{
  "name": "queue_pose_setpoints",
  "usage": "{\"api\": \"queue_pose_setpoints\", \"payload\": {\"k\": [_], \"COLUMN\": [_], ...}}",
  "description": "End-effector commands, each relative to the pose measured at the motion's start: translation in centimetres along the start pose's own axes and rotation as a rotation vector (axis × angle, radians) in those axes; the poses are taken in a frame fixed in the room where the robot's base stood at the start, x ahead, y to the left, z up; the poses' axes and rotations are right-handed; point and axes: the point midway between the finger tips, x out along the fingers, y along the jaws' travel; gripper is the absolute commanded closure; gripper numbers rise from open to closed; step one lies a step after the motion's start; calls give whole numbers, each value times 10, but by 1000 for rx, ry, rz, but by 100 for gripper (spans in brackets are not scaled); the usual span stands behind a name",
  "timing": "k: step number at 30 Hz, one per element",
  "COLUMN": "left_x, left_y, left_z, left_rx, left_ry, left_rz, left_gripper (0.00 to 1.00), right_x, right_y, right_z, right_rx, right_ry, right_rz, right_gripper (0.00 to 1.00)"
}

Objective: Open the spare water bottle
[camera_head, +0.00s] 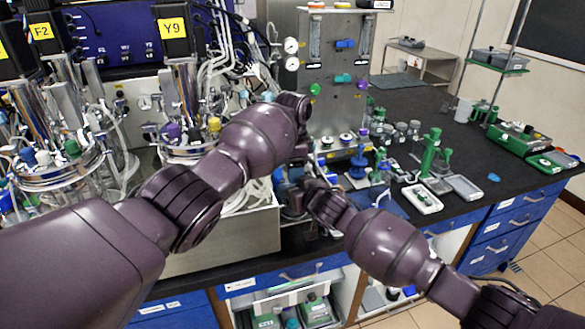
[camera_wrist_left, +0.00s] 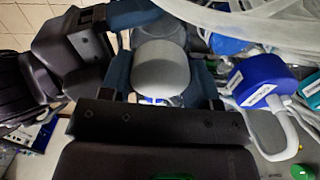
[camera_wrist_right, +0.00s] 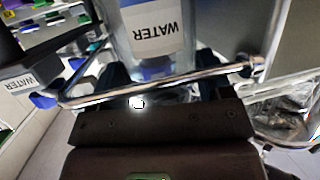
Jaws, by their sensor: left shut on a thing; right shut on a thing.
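The water bottle (camera_wrist_right: 150,32) is clear, with a white label reading WATER, upside down in the right wrist view. My right gripper (camera_wrist_right: 160,86) is shut on the bottle, one finger on each side of its body. My left gripper (camera_wrist_left: 162,82) is shut on a rounded grey cap (camera_wrist_left: 162,66), which fills the space between its fingers. Whether the cap is seated on the bottle or loose cannot be told. In the head view both hands meet near the bench's front edge, and my left arm mostly hides the bottle and cap.
A shiny metal rail (camera_wrist_right: 165,84) crosses close in front of my right fingers. A blue-capped part with white tubing (camera_wrist_left: 256,82) is close to my left gripper. The black bench (camera_head: 400,103) has some clear room toward the back right.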

Motion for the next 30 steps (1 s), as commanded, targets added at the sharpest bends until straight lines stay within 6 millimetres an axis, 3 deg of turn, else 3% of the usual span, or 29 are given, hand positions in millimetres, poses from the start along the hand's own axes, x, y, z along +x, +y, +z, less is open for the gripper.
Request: {"api": "queue_pose_setpoints", "payload": {"k": [30], "left_x": [-1], "left_y": [1], "left_z": [-1], "left_rx": [-1537], "left_ry": [0], "left_rz": [0], "left_gripper": [72], "right_x": [0], "right_y": [-1], "right_z": [-1], "right_rx": [-1], "right_ry": [2], "right_rz": [-3], "right_gripper": [94]}}
